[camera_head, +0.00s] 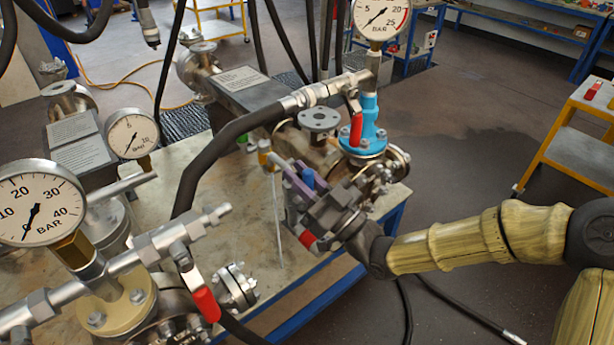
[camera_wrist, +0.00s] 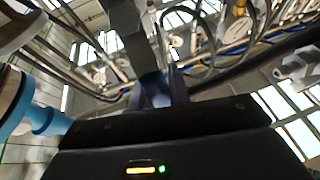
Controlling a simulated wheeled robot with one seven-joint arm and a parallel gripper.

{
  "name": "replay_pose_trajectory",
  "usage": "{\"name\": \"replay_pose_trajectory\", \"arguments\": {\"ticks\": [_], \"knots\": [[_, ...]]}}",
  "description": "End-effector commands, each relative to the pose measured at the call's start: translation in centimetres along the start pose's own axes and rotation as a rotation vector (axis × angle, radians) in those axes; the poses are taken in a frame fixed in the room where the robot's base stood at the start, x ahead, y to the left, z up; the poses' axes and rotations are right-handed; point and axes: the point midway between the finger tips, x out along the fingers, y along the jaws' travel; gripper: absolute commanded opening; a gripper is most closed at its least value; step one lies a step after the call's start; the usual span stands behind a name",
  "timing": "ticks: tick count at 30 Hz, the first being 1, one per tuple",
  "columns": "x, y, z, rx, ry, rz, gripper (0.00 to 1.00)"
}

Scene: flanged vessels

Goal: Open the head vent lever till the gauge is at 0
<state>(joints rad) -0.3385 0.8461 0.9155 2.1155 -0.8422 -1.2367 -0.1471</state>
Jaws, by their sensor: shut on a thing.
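My gripper (camera_head: 300,180) is at the near side of the middle vessel, its purple fingers shut on a small blue handle (camera_head: 307,178). I take this to be the vent lever, but the fingers hide most of it. In the wrist view the blue-grey handle (camera_wrist: 156,92) shows between the fingers. A brass fitting (camera_head: 265,152) with a thin clear tube below it is just left of the fingers. The dial gauge (camera_head: 381,16) above the blue valve body is cut off at the top, and its exact reading is unclear. A small gauge (camera_head: 132,134) stands further left.
A red lever (camera_head: 356,122) hangs by the blue valve body (camera_head: 362,132), close behind my gripper. A black hose (camera_head: 225,140) arches to the left. Another red lever (camera_head: 206,304) and a large gauge (camera_head: 38,208) are at front left.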

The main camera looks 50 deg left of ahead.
Motion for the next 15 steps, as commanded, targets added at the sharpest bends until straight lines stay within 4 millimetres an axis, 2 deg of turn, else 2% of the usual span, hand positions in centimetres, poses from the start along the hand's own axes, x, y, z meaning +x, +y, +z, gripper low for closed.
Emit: {"name": "replay_pose_trajectory", "arguments": {"ticks": [8,9,12,15], "knots": [[-0.11,0.17,0.09,0.003,-0.002,0.005,0.00],[-0.12,0.17,0.09,0.003,-0.002,0.005,0.22],[-0.10,0.15,0.08,0.002,-0.002,0.004,0.40],[-0.08,0.11,0.06,0.002,-0.001,0.003,0.40]]}}
